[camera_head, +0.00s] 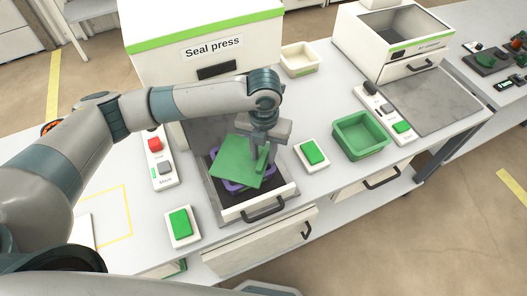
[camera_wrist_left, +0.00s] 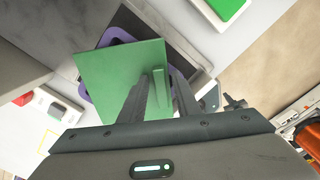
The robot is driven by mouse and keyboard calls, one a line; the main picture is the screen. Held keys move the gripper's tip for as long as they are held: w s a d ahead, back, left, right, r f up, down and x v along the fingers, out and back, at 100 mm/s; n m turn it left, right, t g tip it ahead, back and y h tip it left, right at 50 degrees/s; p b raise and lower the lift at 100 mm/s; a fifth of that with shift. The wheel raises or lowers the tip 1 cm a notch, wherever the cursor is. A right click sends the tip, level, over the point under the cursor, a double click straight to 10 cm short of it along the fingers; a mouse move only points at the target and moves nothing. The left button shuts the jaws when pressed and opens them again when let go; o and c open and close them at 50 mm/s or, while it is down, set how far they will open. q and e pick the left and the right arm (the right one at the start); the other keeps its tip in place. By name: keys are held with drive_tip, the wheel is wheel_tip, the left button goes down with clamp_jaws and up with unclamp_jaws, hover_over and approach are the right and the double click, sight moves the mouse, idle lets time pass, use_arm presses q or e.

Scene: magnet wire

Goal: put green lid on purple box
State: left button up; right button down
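The green lid (camera_head: 236,160) is a flat square plate with an upright bar handle (camera_wrist_left: 187,92). It lies over the purple box (camera_head: 216,181) in the open drawer of the seal press and is turned relative to it, so purple rim (camera_wrist_left: 115,37) shows past its edges. I cannot tell whether it is seated. My right gripper is out of view.
The seal press (camera_head: 150,70) stands behind the drawer (camera_head: 258,203). Green-button boxes (camera_head: 182,224) (camera_head: 312,153) flank it, with a red-button panel (camera_head: 158,160) at left. A green bin (camera_head: 361,136) and a cream bin (camera_head: 299,60) are to the right. Bare table lies between them.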

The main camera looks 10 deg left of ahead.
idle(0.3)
use_arm(q)
drive_tip(key=shift+r, duration=0.2)
drive_tip(key=shift+w+r+b, duration=0.1)
drive_tip(key=shift+r+b, duration=0.2)
drive_tip(key=shift+r, duration=0.25)
wheel_tip(320, 180, up, 11)
drive_tip(key=b, duration=0.3)
drive_tip(key=shift+f, duration=0.1)
idle(1.0)
